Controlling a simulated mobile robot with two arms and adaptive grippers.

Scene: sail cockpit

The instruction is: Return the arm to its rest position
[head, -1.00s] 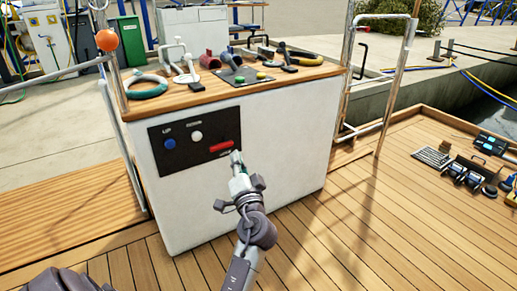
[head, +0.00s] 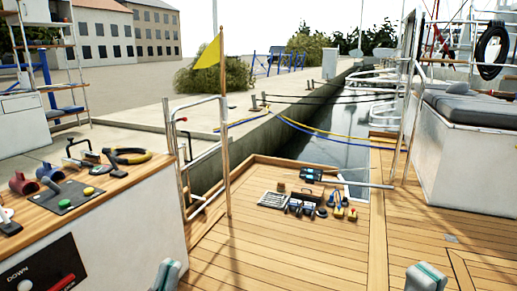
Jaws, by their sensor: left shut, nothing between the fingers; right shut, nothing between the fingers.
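My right gripper (head: 427,277) shows at the bottom right over the wooden deck, also shut and empty. Both are apart from the things around them. The rest of both arms is below the picture. The white console (head: 140,222) stands at the left with a wooden top. Its black panel (head: 28,268) is cut off by the frame; a red switch (head: 62,284) and the word DOWN show on it.
Several tools and a control box (head: 68,196) lie on the console top. A metal rail (head: 182,165) and a yellow flag (head: 209,54) stand behind it. Tools (head: 306,208) lie on the deck (head: 290,255) ahead. A white cushioned block (head: 470,165) stands at the right.

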